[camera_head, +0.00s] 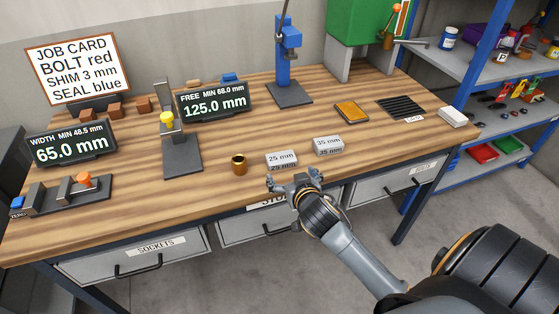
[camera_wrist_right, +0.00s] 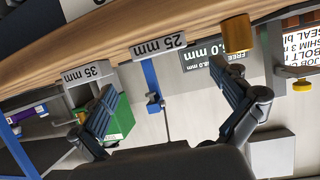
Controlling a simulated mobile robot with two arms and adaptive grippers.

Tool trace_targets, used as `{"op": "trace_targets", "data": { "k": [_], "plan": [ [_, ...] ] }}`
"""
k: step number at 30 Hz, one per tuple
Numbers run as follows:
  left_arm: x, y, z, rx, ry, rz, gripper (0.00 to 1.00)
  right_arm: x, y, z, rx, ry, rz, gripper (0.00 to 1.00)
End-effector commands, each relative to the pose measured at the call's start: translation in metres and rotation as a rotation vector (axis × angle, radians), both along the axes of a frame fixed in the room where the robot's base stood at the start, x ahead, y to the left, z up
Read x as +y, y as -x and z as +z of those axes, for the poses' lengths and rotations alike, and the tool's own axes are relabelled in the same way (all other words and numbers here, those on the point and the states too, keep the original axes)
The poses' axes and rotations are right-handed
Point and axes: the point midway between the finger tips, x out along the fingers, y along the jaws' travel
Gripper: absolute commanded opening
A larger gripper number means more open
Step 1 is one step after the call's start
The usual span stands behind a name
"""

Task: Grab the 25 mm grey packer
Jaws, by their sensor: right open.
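The 25 mm grey packer (camera_head: 281,159) is a small light-grey block labelled "25 mm" near the front edge of the wooden bench. It also shows upside down in the right wrist view (camera_wrist_right: 158,50), between the lines of the two fingers. My right gripper (camera_head: 292,177) is open and empty at the bench front, just short of the packer and seemingly apart from it. It shows in the right wrist view too (camera_wrist_right: 170,110). A similar grey packer labelled "35 mm" (camera_head: 328,145) sits to the right of it. My left gripper is not in view.
A brass cup-like part (camera_head: 239,165) stands left of the 25 mm packer. Behind are a gauge stand (camera_head: 182,155), a blue press (camera_head: 289,60) and an amber tray (camera_head: 351,112). Drawers with handles (camera_head: 155,255) lie below the bench edge.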

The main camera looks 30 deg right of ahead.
Motion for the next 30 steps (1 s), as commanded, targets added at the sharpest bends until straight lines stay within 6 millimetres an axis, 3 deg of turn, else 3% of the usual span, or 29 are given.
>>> {"op": "trace_targets", "data": {
  "k": [4, 13, 21, 30],
  "plan": [
    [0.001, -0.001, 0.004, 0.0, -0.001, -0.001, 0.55, -0.007, -0.022, -0.008, 0.0, 0.0, -0.001, 1.0],
    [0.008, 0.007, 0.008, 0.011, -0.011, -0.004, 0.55, -0.014, -0.039, -0.016, 0.002, 0.001, -0.001, 1.0],
    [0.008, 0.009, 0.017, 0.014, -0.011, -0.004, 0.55, -0.025, -0.068, -0.03, 0.001, 0.001, 0.0, 1.0],
    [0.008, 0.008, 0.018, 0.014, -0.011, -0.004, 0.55, -0.028, -0.077, -0.036, 0.001, 0.0, 0.001, 1.0]
  ]
}}
